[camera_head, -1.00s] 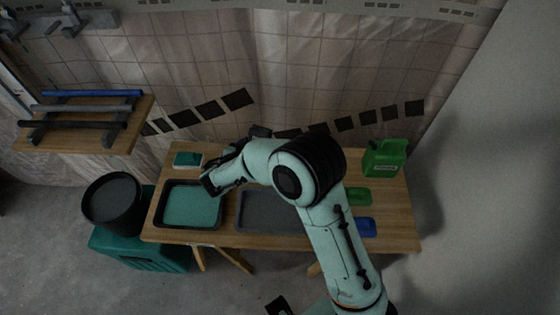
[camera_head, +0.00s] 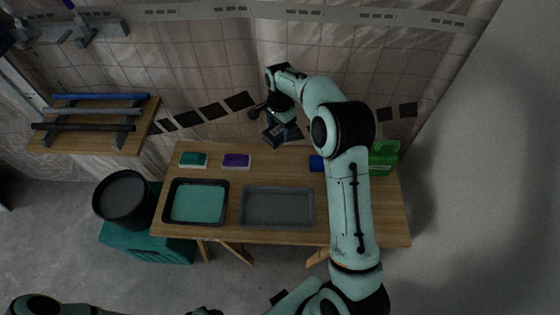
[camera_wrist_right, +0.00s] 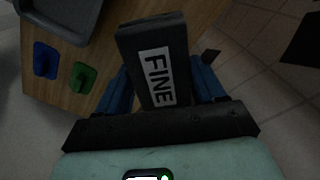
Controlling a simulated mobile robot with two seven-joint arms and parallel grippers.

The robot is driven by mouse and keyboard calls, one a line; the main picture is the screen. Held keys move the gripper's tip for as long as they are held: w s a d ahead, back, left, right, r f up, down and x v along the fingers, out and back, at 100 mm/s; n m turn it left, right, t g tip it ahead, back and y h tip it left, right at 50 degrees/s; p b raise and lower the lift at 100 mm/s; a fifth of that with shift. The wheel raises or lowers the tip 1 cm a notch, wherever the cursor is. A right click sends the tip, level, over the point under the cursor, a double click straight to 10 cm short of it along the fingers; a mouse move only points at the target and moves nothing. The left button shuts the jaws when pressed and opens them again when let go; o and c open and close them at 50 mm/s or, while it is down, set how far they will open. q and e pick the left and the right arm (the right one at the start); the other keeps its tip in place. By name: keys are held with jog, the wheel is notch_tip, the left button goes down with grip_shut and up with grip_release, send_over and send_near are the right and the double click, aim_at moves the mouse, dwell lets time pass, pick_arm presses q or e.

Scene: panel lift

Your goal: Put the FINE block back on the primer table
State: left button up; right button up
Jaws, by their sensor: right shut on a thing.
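The FINE block (camera_wrist_right: 158,70) is a dark grey block with a white label reading FINE. In the right wrist view it sits between the blue fingers of my right gripper (camera_wrist_right: 160,92), which is shut on it. In the head view my right gripper (camera_head: 283,130) holds it above the table's back edge, near the wall; the block is small and dark there. The wooden primer table (camera_head: 275,173) stands below and in front, and its wood also shows in the wrist view (camera_wrist_right: 62,97). My left gripper is not clearly visible.
A black bucket (camera_head: 123,199) stands left. Bare wood lies behind the grey tray.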

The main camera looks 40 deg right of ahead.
notch_tip(320, 180, down, 18)
jog(key=shift+f, duration=0.1)
jog(key=shift+c, duration=0.5)
jog(key=o, duration=1.2)
jog(key=shift+s, duration=0.1)
jog(key=shift+c, duration=0.2)
notch_tip(320, 180, up, 12)
jog(key=shift+a, duration=0.1)
